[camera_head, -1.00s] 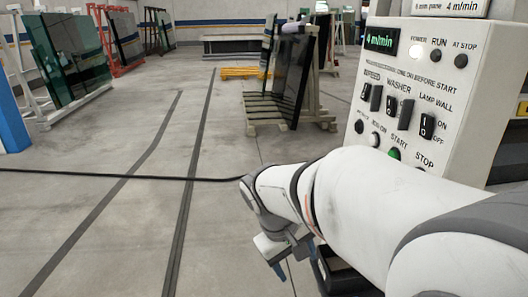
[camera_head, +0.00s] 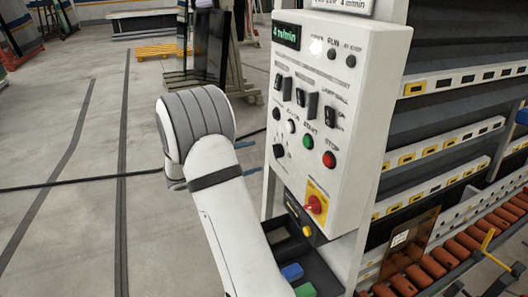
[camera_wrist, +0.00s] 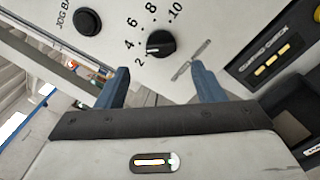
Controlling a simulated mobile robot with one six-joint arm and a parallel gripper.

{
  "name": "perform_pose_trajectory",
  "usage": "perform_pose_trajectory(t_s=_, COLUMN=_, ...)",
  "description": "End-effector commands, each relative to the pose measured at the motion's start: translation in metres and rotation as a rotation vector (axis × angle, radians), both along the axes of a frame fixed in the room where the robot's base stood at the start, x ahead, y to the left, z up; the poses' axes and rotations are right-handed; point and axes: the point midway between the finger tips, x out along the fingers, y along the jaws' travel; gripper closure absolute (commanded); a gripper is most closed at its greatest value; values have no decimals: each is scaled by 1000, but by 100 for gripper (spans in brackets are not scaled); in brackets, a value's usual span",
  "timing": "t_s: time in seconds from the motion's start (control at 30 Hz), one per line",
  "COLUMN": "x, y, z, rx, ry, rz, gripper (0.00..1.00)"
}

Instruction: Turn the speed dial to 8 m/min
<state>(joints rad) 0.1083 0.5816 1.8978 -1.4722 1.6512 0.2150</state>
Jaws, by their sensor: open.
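The speed dial (camera_wrist: 160,43) is a round black knob on the white control panel, ringed by numbers from 2 to 10. Its white mark points left, near 2 and 4. In the head view the dial (camera_head: 279,151) is at the panel's lower left. The green display (camera_head: 286,35) reads 4 m/min. My gripper (camera_wrist: 159,75) is open, with its blue fingers pointing at the panel. The dial appears beyond the gap between the fingertips, not gripped. In the head view only parts of the fingers (camera_head: 242,149) show beside my arm.
A black jog button (camera_wrist: 87,21) is left of the dial. On the panel are a green start button (camera_head: 308,141), a red stop button (camera_head: 329,159) and a red rotary switch (camera_head: 316,204). A black tray (camera_head: 318,270) is below. Orange rollers (camera_head: 432,267) are at the right.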

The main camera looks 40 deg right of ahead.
Motion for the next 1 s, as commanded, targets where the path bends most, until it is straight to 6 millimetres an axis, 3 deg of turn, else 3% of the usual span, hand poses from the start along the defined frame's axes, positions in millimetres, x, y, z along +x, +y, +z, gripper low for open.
perform_pose_trajectory(t_s=0.3, x=-12, y=-47, z=1, rx=3, ry=1, rz=-2, gripper=38)
perform_pose_trajectory(t_s=0.7, x=-14, y=-55, z=0, rx=3, ry=0, rz=0, gripper=38)
perform_pose_trajectory(t_s=1.0, x=-14, y=-55, z=0, rx=3, ry=0, rz=0, gripper=63)
